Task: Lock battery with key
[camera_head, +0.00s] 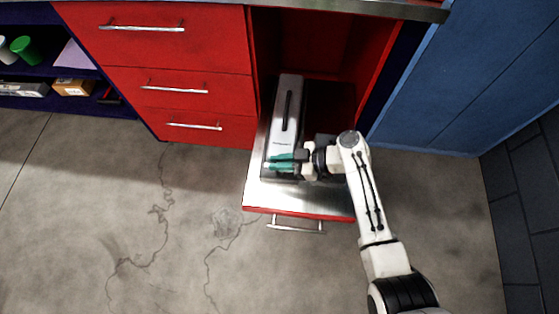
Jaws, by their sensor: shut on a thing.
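The battery (288,105) is a long grey case with a black strip along its top. It lies lengthwise in the pulled-out drawer. My gripper (279,162) has teal fingers and reaches in from the right, over the near end of the battery. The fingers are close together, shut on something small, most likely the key. The key itself cannot be made out between the fingers, nor can the lock. I cannot tell whether the key is in the battery.
The open drawer (325,200) has a bare metal floor at its front and a red front edge with a handle. Shut red drawers (185,60) stand to the left. A blue cabinet (450,70) stands at the right. The concrete floor (120,220) in front is clear.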

